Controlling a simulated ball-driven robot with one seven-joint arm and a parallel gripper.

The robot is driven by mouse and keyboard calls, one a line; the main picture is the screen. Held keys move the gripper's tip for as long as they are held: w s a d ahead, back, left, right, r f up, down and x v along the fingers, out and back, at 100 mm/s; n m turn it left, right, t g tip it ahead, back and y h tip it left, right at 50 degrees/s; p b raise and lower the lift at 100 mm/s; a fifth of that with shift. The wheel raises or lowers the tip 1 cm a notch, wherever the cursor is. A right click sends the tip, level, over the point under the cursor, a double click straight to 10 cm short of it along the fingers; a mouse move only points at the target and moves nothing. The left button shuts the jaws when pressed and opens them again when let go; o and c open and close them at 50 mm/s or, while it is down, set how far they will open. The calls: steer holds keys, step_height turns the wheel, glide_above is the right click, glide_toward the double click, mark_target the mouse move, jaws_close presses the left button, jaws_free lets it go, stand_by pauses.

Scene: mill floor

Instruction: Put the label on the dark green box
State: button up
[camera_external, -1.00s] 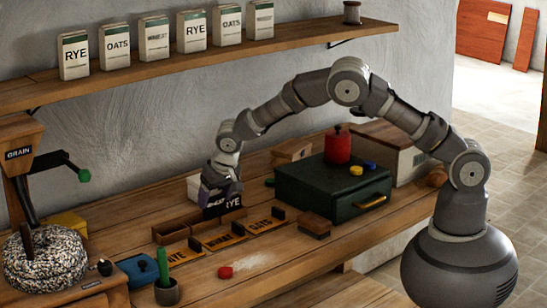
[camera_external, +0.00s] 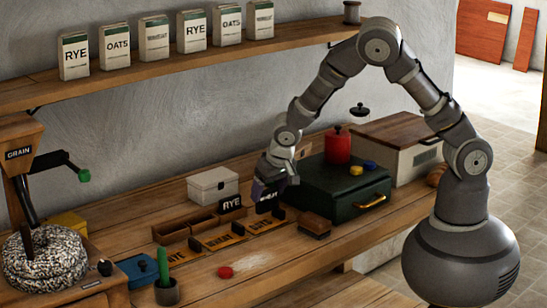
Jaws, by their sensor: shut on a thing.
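The dark green box (camera_external: 318,197) sits on the bench right of centre, with a brass-coloured handle (camera_external: 370,202) on its front. My gripper (camera_external: 268,193) is at the box's left side, shut on a black label (camera_external: 267,204) with white lettering too small to read surely. The label hangs below the fingers, in front of the box's left end; I cannot tell if it touches the box. Another black label reading RYE (camera_external: 231,203) stands at the back of the wooden trays, left of my gripper.
Wooden trays (camera_external: 205,238), a white lidded box (camera_external: 213,185) and a red disc (camera_external: 225,272) are to the left.

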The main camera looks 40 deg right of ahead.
steer(key=s+d+r+m+h+p, duration=0.1)
steer(key=s+d+r+m+p, duration=0.25)
steer(key=d, duration=0.85)
steer(key=s+d+r+m+p, duration=0.1)
steer(key=s+d+r+p, duration=0.35)
steer(key=d, duration=0.75)
steer(key=shift+g, duration=0.3)
steer(key=shift+w+a+f+b, duration=0.25)
steer(key=shift+w+f+b, duration=0.6)
steer(key=shift+w, duration=1.45)
steer(key=shift+w+a+f+b, duration=0.3)
steer(key=shift+w+f+b, duration=0.6)
steer(key=shift+w, duration=1.4)
steer(key=shift+w+a+f+b, duration=0.25)
steer(key=shift+w+f+b, duration=0.6)
steer(key=shift+w, duration=1.45)
steer(key=shift+r+b, duration=0.25)
steer(key=shift+b, duration=0.05)
steer(key=shift+f, duration=0.2)
steer(key=o, duration=1.1)
steer(key=shift+c, duration=0.2)
steer(key=shift+r, duration=0.1)
